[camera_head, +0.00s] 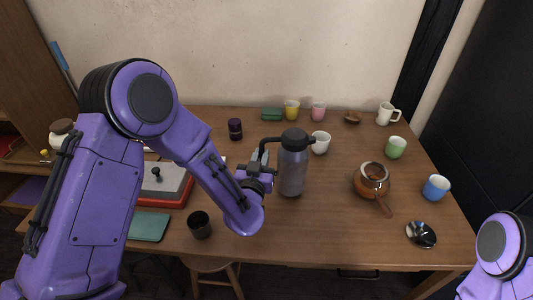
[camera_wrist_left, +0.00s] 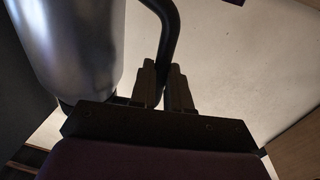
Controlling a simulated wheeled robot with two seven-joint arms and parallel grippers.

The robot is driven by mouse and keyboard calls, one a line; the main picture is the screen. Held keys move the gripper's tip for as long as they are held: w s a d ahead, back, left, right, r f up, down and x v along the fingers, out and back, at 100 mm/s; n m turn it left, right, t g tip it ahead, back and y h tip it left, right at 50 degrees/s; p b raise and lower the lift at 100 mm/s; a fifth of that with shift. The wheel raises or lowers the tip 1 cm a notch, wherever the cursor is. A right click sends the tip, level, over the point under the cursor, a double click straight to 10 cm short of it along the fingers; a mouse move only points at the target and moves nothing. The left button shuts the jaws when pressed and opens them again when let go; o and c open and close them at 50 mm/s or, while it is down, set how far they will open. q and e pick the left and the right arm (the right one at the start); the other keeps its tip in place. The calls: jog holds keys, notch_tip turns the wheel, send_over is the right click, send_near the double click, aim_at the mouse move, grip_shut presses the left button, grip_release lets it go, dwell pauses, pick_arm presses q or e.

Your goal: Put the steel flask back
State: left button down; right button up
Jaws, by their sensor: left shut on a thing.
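The steel flask (camera_head: 293,172) is a tall grey cylinder with a black lid and a black handle on its left. It is upright at the middle of the table; I cannot tell whether its base touches the wood. My left gripper (camera_head: 259,160) comes in from the left and is shut on the flask's handle. In the left wrist view the fingers (camera_wrist_left: 166,88) close around the black handle, with the flask's shiny body (camera_wrist_left: 75,45) at the left. Only a purple part of my right arm shows at the lower right; its gripper is out of view.
On the wooden table (camera_head: 300,235), a white cup (camera_head: 321,142) stands close behind the flask and a brown pot (camera_head: 371,180) with a handle to its right. A dark cup (camera_head: 199,224) is at the front left. A dark jar (camera_head: 235,129) is behind. The front middle is clear.

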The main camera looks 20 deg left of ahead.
pick_arm(q)
notch_tip(320, 180, down, 2)
jog(key=shift+w+d+f, duration=0.1)
jog(key=shift+d, duration=0.05)
jog(key=shift+f, duration=0.1)
jog(key=c, duration=1.1)
grip_release()
jog(key=shift+f, duration=0.1)
jog(key=shift+s, duration=0.2)
